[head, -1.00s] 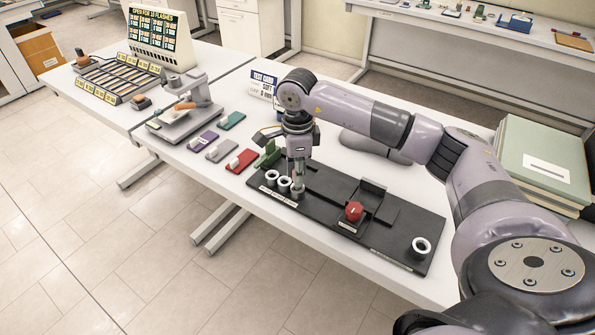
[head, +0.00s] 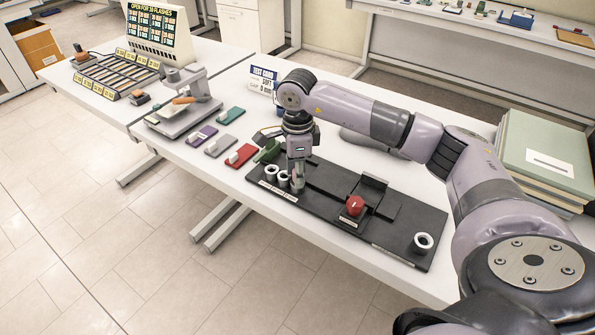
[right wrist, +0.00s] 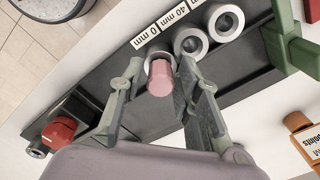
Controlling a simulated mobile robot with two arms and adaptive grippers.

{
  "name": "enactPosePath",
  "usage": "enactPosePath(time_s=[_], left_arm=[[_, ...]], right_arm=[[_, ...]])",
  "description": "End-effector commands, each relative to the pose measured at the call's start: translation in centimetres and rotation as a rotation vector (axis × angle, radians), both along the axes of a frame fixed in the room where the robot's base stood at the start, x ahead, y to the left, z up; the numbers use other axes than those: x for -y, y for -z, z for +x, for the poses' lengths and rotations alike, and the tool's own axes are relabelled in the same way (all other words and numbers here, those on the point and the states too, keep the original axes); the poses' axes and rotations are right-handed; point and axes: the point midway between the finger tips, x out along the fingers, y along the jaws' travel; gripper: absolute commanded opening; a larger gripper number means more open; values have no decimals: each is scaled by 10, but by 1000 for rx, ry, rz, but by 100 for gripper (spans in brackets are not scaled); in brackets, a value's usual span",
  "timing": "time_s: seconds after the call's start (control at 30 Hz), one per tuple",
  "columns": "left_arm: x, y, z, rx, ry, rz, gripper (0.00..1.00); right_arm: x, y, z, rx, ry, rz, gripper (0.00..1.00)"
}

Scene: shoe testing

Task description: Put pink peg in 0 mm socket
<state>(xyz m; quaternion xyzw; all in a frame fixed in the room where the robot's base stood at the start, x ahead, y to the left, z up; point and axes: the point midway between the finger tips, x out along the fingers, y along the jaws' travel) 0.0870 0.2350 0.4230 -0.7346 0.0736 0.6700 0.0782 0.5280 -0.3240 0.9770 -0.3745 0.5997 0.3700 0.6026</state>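The pink peg (right wrist: 160,78) stands between my right gripper's fingers (right wrist: 160,70) in the right wrist view. Its lower end is inside the pale ring of the 0 mm socket (right wrist: 152,55), beside the "0 mm" label; how deep it sits is hard to tell. The fingers straddle the peg with narrow gaps at its sides, so the gripper looks open around it. In the head view my right gripper (head: 298,180) points down at the row's near socket and mostly hides the peg. My left gripper is not in view.
Two empty ring sockets (right wrist: 190,42) (right wrist: 226,22) stand beside it on the black fixture (head: 325,195). A red knob (head: 355,206) and a lone socket (head: 422,243) lie farther right. A green part (right wrist: 290,45) is close by. Coloured blocks (head: 220,145) lie left.

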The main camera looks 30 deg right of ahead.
Motion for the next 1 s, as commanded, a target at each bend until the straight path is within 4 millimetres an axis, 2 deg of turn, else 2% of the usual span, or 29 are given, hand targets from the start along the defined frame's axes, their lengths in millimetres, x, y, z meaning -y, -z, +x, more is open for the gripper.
enactPosePath(time_s=[0.13,0.4,0.53,0.67,1.0], left_arm=[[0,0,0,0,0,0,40],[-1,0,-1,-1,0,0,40],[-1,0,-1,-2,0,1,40],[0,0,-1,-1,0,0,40],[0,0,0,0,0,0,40]], right_arm=[[0,0,0,0,0,0,43],[0,0,0,0,0,0,43],[0,-9,1,2,0,-1,43],[0,-30,1,4,0,0,43],[-1,-99,0,4,0,0,43]])
